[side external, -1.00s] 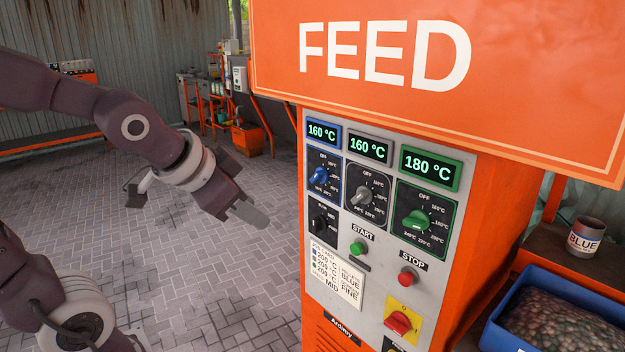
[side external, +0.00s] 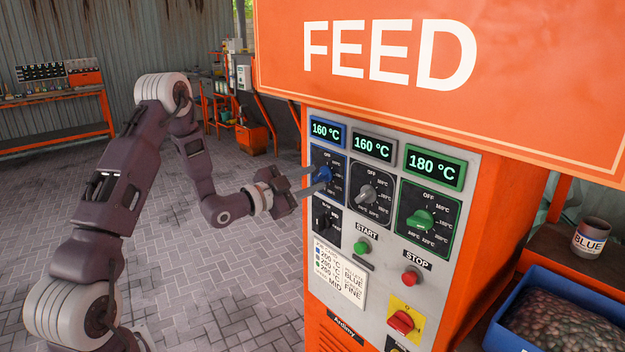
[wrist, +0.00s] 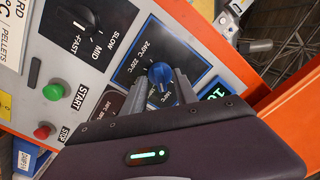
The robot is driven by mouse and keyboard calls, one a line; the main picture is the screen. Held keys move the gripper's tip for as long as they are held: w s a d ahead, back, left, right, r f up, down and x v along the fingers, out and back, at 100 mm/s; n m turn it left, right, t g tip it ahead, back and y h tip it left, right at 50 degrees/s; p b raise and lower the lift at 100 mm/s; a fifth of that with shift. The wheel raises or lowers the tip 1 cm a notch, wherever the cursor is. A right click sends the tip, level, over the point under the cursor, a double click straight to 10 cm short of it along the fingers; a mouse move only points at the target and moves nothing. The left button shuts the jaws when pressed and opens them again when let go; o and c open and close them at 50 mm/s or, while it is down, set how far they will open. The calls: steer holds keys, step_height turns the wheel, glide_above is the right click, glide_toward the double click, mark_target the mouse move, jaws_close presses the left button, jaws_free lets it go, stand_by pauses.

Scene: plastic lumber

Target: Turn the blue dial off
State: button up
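In the wrist view, the blue knob (wrist: 160,76) shows between and just beyond the fingertips (wrist: 160,88). A gap seems to show beside the knob, and contact cannot be made out. The fingers partly hide the dial and its scale in the side view.
The grey dial (side external: 367,193) and green dial (side external: 421,220) are to the right. A black speed dial (side external: 325,217) is below. The green start button (side external: 362,247), red stop button (side external: 411,278) and red switch (side external: 400,321) are lower. The orange FEED hopper (side external: 440,90) overhangs the panel.

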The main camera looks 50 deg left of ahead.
steer(key=shift+w, duration=0.4)
steer(key=shift+c, duration=0.4)
jaws_close()
steer(key=shift+n, duration=0.3)
steer(key=n, duration=0.3)
steer(key=shift+n, duration=2.1)
